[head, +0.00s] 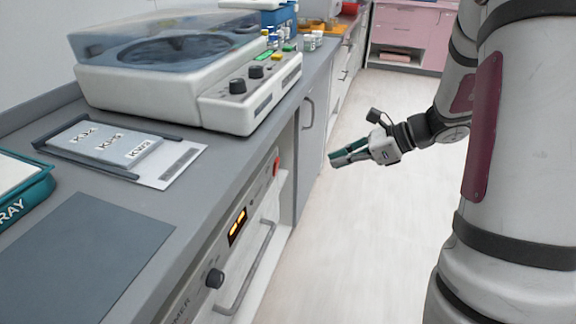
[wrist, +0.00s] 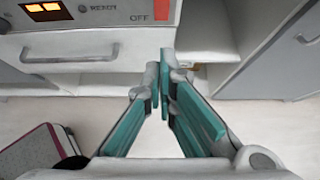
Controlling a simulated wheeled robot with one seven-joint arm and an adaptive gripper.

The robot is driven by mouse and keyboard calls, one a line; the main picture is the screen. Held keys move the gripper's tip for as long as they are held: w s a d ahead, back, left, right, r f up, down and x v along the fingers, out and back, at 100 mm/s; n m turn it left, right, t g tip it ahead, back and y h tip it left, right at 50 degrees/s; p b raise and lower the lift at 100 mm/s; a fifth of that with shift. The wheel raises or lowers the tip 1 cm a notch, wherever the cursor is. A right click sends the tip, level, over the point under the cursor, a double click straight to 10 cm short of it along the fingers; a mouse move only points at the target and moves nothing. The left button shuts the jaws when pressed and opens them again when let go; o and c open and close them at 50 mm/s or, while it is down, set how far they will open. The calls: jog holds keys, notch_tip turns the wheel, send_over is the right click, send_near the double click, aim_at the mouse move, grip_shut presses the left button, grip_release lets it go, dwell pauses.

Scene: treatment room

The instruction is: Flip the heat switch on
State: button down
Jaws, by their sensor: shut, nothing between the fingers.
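The red switch (head: 276,166) is on the right end of the white appliance front under the counter. In the wrist view the red switch (wrist: 161,9) is cut by the top edge, with the word OFF beside it; its rocker position cannot be told. My gripper (head: 332,158) has teal fingers and is out over the floor, to the right of the switch and apart from the front. In the wrist view my gripper (wrist: 161,72) has its fingertips together, empty, below the switch in the picture.
The appliance front carries a lit orange display (head: 237,226), a black knob (head: 215,278) and a bar handle (head: 248,270). Below the panel is an open shelf (wrist: 205,80). A centrifuge-like machine (head: 190,75) stands on the counter. The floor (head: 350,250) to the right is clear.

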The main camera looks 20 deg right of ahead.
jog(key=b, duration=0.4)
send_near(277, 170)
jog(key=shift+x, duration=2.5)
jog(key=shift+s, duration=0.15)
jog(key=h+p, duration=0.1)
jog(key=p, duration=0.3)
jog(key=shift+a+r+g, duration=0.4)
jog(key=shift+w+f, duration=0.25)
